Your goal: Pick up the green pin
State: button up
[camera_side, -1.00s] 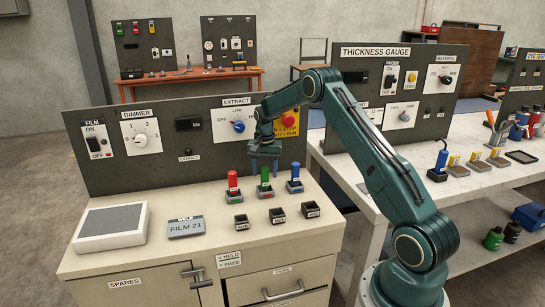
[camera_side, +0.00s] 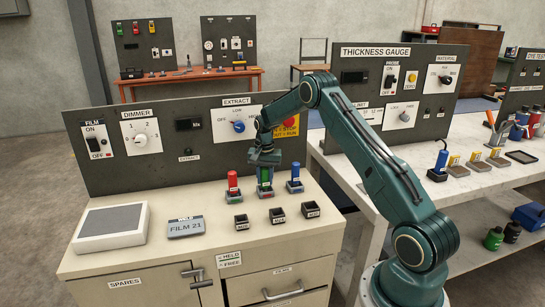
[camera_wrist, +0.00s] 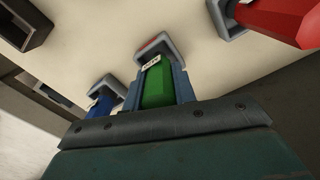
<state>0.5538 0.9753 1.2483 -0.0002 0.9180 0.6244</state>
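In the wrist view the green pin (camera_wrist: 157,86) lies between the two fingers of my gripper (camera_wrist: 157,75), very close to both. I cannot tell whether the fingers press on it. The pin's top is hidden by the gripper in the side view. Its lower end shows at the holder.
The red pin (camera_side: 232,182) stands close on the left and the blue pin (camera_side: 295,180) close on the right. Empty dark sockets (camera_side: 277,215) stand in front. A dark control panel (camera_side: 160,150) rises behind. A film box (camera_side: 186,227) lies to the left.

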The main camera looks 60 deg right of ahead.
grip_shut()
jog(key=shift+r, duration=0.1)
notch_tip(320, 180, up, 20)
dwell(0.6)
dwell(0.5)
